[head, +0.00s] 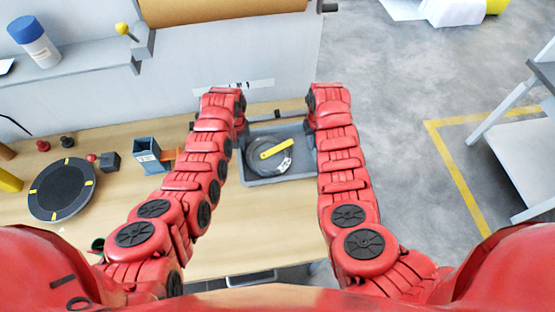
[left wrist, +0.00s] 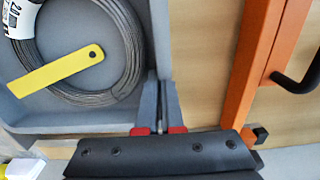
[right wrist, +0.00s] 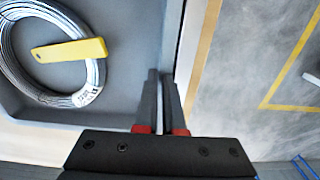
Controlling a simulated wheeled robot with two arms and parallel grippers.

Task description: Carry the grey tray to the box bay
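The grey tray (head: 264,180) is at the right end of the wooden table in the head view. A wire coil with a white label (right wrist: 82,97) and a yellow strip (head: 277,148) lies in it. My left gripper (left wrist: 160,112) has its fingers close together on the tray's side wall (left wrist: 158,45). My right gripper (right wrist: 164,112) has its fingers close together on the opposite side wall. In the head view my forearms hide the fingertips. I cannot tell whether the tray touches the table.
A black turntable (head: 62,190), a blue-grey holder (head: 147,152) and an orange tool (left wrist: 255,70) are on the table, left of the tray. A wall panel (head: 260,60) stands behind. To the right is open floor (head: 385,120) with yellow lines, then a grey shelf unit (head: 520,165).

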